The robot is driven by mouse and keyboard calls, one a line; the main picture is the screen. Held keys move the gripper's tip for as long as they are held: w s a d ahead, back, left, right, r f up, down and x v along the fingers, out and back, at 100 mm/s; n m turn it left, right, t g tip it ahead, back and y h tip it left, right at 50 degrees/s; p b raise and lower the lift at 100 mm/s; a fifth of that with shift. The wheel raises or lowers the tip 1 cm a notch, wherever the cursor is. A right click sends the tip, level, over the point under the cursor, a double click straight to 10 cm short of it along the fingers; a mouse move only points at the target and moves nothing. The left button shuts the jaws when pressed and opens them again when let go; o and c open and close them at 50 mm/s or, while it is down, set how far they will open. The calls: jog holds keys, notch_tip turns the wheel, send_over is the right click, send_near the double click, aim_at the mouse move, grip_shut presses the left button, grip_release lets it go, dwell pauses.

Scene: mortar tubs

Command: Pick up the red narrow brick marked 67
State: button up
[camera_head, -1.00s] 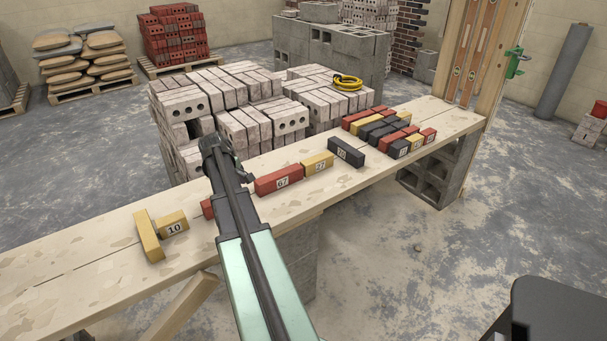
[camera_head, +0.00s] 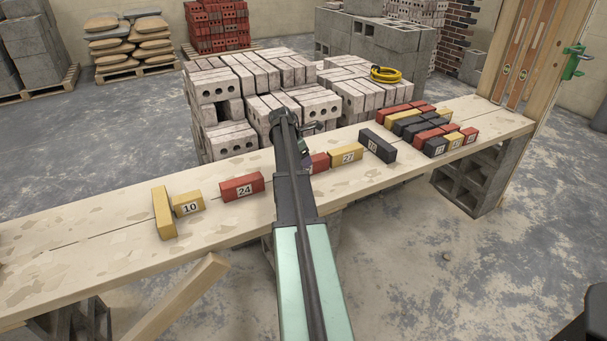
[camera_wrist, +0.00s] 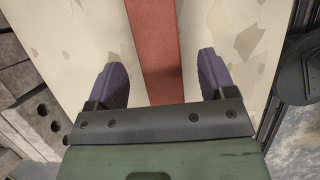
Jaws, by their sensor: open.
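The red brick (camera_head: 319,162) beside the yellow 27 brick is mostly hidden behind my arm in the head view; an earlier view shows 67 on it. In the wrist view a plain red brick (camera_wrist: 157,45) lies lengthwise under and between my fingers, with no number visible; it appears to be this one. My gripper (camera_wrist: 161,62) is open, one purple finger on each side of the red brick, with a gap on both sides. I cannot tell how far above the board the fingertips are.
The red 24 brick (camera_head: 241,187) and yellow 10 brick (camera_head: 188,204) are to the left on the plank bench (camera_head: 80,250). The yellow 27 brick (camera_head: 346,153) and a black brick (camera_head: 378,145) stand to the right. Pale block stacks (camera_head: 225,110) stand close behind.

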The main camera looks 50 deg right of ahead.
jog(key=b+x, duration=0.4)
jog(key=x, duration=0.1)
jog(key=shift+w+a+f, duration=0.1)
jog(key=shift+f, duration=0.1)
jog(key=shift+r, duration=0.25)
jog(key=shift+c, duration=0.2)
grip_shut()
